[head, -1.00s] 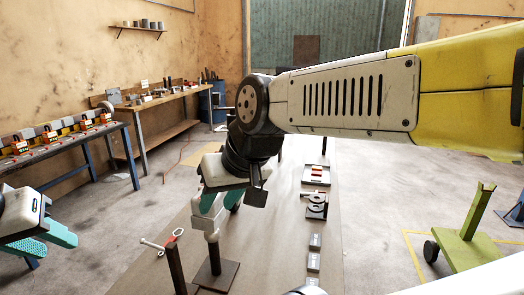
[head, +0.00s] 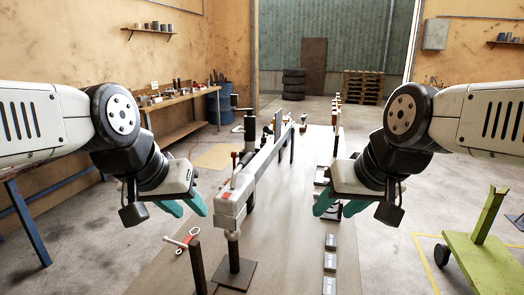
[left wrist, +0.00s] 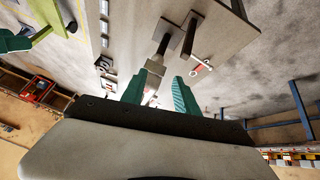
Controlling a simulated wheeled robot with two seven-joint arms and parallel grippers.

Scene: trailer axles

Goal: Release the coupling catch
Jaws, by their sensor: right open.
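The grey coupling head (head: 231,203) sits at the near end of the trailer's long drawbar, on top of a stand with a flat base. In the left wrist view the coupling (left wrist: 153,70) shows beyond the gap between the teal fingers (left wrist: 159,95). My right gripper (head: 339,207) is open and empty, well to the right of the coupling.
Small dark blocks (head: 330,262) line the mat's right side. A green wheeled stand (head: 482,250) is at the right. Workbenches line the left wall.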

